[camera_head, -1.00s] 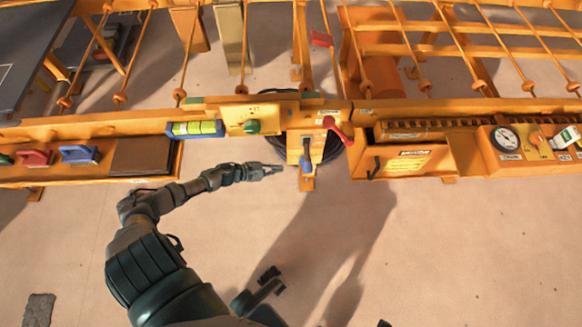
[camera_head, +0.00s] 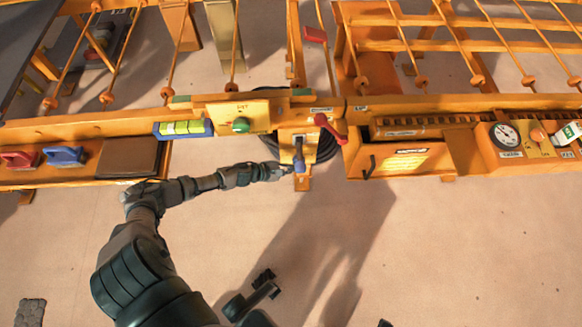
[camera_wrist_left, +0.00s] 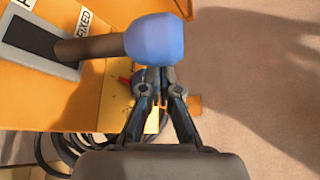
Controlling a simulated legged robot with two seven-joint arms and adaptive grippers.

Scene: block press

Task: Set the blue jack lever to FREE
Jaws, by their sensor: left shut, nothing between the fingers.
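The blue-knobbed jack lever (camera_head: 299,163) stands on the front of the yellow jack box at the middle of the orange frame. In the left wrist view its blue knob (camera_wrist_left: 153,39) sits at the end of a brown shaft that comes out of a dark slot plate. A label reading FIXED (camera_wrist_left: 83,22) lies beside the slot; the other label is cut off. My left gripper (camera_head: 284,171) is shut and empty, close beside the knob. In the left wrist view its fingertips (camera_wrist_left: 153,75) are at the knob's lower edge; I cannot tell whether they touch.
A red lever (camera_head: 330,128) is just right of the jack box. A green button (camera_head: 240,125) and a level (camera_head: 183,129) are to its left. A black hose (camera_head: 270,140) coils behind the box.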

